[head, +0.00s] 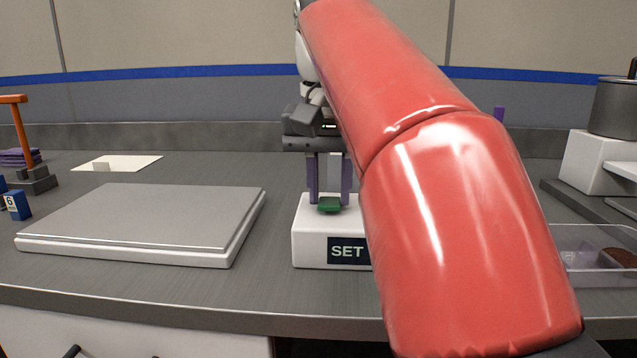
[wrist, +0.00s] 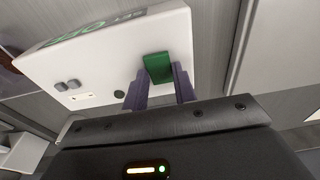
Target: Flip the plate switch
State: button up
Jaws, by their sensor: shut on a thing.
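A white switch box (head: 308,240) with a dark label reading "SET" stands on the bench in the middle of the head view; my red arm hides its right part. A green switch lever (head: 329,205) sits on top of the box. My gripper (head: 329,195) points down over the box, its purple fingers on either side of the lever. In the wrist view the green lever (wrist: 158,68) is between the two fingertips (wrist: 159,84), and my gripper is shut on it. The box (wrist: 125,50) fills the upper left there, with green lettering partly in view.
A flat grey-topped plate unit (head: 140,215) lies left of the box. An orange stand (head: 20,130) and blue block (head: 17,204) are at far left. A clear tray (head: 590,240) and a pot (head: 612,108) on a white block are at right. The bench between plate unit and box is clear.

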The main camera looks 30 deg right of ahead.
jog(key=o, duration=1)
jog(key=shift+s, duration=0.1)
